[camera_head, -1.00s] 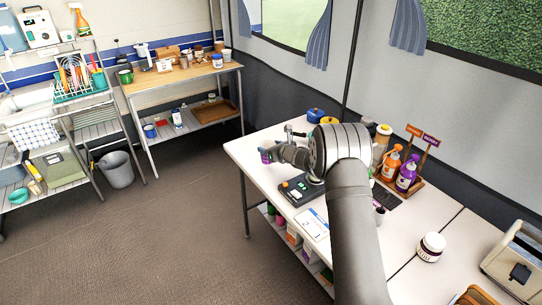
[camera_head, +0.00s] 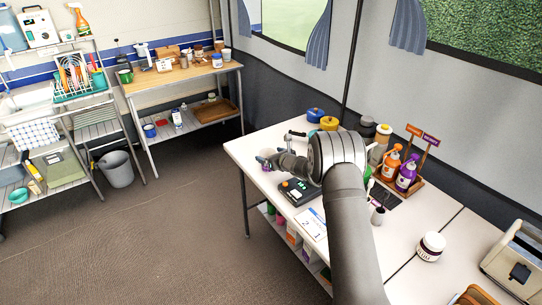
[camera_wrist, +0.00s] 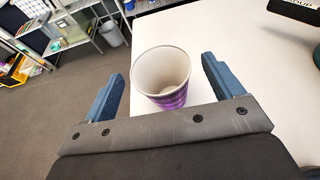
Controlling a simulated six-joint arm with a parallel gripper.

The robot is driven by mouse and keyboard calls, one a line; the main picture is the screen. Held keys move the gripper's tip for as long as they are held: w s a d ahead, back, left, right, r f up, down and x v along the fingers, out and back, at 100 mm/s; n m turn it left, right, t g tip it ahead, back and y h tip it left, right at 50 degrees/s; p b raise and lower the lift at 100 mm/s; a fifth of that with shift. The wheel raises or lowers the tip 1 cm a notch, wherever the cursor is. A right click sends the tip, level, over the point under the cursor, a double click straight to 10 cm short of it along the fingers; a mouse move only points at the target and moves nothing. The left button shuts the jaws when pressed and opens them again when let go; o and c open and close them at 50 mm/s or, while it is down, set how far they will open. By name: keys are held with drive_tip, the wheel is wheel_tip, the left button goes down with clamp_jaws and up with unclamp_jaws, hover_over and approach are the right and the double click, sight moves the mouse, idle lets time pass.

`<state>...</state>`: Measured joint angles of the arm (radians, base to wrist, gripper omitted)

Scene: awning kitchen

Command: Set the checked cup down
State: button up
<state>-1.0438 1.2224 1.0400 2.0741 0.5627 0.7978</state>
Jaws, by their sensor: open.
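The checked cup (camera_wrist: 167,98) is pale with a purple checked band. In the wrist view it stands upright, mouth towards the camera, over the white table (camera_wrist: 222,30) near its left edge. Its base is hidden, so its contact with the table cannot be seen directly. My gripper (camera_wrist: 163,70) is open, with one blue finger on each side of the cup and a visible gap on both sides. In the head view my gripper (camera_head: 270,161) is small at the table's far left, and the cup is barely discernible there.
A black device (camera_head: 299,191) with buttons lies just right of my gripper. Blue (camera_head: 315,115) and yellow (camera_head: 329,123) pots stand behind it. Orange (camera_head: 390,164) and purple (camera_head: 406,174) pump bottles stand further right. The table's left edge is close to the cup.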

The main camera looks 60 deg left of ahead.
drive_tip(key=shift+r, duration=0.1)
drive_tip(key=shift+d+r, duration=0.15)
drive_tip(key=v, duration=1.1)
drive_tip(key=shift+d+r, duration=0.1)
drive_tip(key=shift+d, duration=0.25)
drive_tip(key=x, duration=1.2)
drive_tip(key=shift+a+f, duration=0.15)
drive_tip(key=shift+f, duration=0.1)
wheel_tip(320, 180, up, 3)
drive_tip(key=shift+r, duration=0.2)
